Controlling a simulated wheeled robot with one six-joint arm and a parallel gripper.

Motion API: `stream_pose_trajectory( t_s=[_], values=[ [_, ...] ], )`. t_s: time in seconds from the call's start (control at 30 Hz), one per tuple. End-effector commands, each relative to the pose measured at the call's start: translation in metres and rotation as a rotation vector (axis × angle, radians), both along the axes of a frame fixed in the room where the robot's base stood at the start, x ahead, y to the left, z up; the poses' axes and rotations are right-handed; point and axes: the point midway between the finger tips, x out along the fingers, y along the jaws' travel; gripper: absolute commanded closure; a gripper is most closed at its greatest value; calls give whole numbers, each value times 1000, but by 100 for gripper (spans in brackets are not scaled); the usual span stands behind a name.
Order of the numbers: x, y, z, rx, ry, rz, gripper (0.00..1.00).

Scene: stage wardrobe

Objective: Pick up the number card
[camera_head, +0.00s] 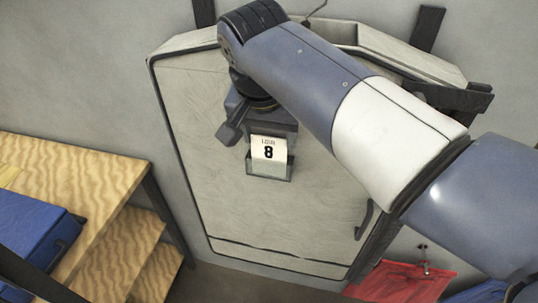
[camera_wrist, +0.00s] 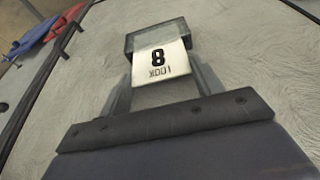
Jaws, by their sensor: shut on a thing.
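My gripper (camera_head: 270,134) is shut on the card's near end. The card's far end is at a small grey holder (camera_head: 270,173) on the pale panel, whose rim also shows in the wrist view (camera_wrist: 130,42). I cannot tell whether the card is still inside the holder or just in front of it.
The pale, dark-edged panel (camera_head: 190,120) has a dark handle (camera_head: 365,219) at lower right. Wooden shelving (camera_head: 100,165) with a blue case (camera_head: 35,232) stands at left. A red cloth (camera_head: 405,282) is at lower right. The panel around the holder is mostly bare.

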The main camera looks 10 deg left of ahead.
Motion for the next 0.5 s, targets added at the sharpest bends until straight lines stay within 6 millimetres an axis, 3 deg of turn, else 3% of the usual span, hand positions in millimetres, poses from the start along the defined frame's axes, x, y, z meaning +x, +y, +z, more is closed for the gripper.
stream_pose_trajectory(
  t_s=[0.33, 0.5],
  values=[
    [0, 0, 1, 0, 0, 0, 69],
    [1, 0, 12, 2, -2, 1, 69]
  ],
)
